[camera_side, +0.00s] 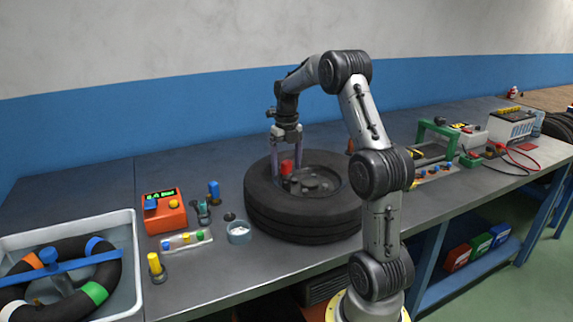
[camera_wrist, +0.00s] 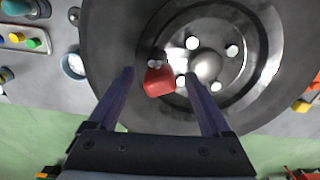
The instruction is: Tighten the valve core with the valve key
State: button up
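A red-topped piece (camera_side: 287,167), which looks like the valve key, stands upright at the wheel's hub area, inside the black tyre (camera_side: 300,224). In the wrist view my gripper (camera_wrist: 159,74) is open, with a gap between each finger and the red piece. The valve core cannot be made out; the valve under the red piece is hidden.
The wheel's rim has a domed hub (camera_wrist: 206,66) and several pale bolts. Left of the tyre are a small blue-grey cup (camera_side: 239,236), an orange gauge box (camera_side: 165,212) and a water tub (camera_side: 137,262).

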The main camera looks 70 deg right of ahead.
jog(key=n, duration=1.2)
jog(key=shift+n, duration=0.4)
jog(key=c, duration=1.1)
jog(key=m, duration=0.6)
jog(key=shift+c, duration=0.2)
jog(key=m, duration=0.6)
jog(key=shift+m, duration=0.4)
jog(key=shift+r, duration=0.15)
